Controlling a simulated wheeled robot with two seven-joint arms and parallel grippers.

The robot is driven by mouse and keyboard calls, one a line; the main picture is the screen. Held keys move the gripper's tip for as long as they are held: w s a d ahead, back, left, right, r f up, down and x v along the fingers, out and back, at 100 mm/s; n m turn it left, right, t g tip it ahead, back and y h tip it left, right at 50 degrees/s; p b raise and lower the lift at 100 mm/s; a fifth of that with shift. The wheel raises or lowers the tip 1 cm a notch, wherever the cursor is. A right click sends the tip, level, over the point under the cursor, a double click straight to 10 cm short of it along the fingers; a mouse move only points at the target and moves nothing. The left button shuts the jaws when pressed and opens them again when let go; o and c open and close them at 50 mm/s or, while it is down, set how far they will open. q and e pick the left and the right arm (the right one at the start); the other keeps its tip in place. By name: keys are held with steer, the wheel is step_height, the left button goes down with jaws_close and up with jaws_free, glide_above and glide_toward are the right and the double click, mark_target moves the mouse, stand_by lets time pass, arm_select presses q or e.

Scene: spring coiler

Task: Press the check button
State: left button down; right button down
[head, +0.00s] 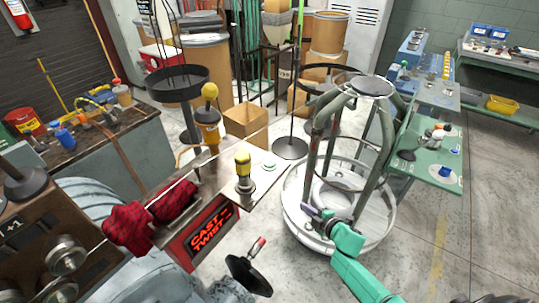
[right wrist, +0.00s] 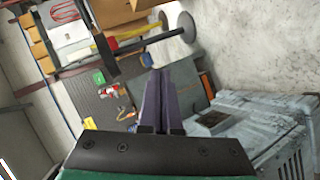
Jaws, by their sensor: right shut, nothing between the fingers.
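My left gripper is not in view.
A round white stand with a green-grey frame (head: 381,227) is close behind my right gripper. A black disc with a red knob (head: 247,274) is in front of the red "CAST TWIST" sign (head: 212,233). Red cloth (head: 128,226) lies at left.

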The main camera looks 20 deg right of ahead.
steer(key=w+a+r+n+t+y+p, duration=0.15)
steer(key=r+n, duration=0.25)
steer(key=r, duration=0.4)
steer(key=w+a+r+n+y, duration=0.3)
steer(key=r, duration=0.4)
step_height(320, 180, up, 30)
steer(key=n+g+p, duration=0.9)
steer(key=n, duration=2.2)
glide_above(275, 163)
steer(key=shift+h, duration=0.35)
step_height(275, 163, down, 8)
steer(key=b, duration=0.5)
steer(key=shift+f, duration=0.15)
steer(key=shift+f+b, duration=0.35)
steer(key=shift+b, duration=0.3)
steer(key=shift+f+b, duration=0.35)
steer(key=shift+b, duration=0.2)
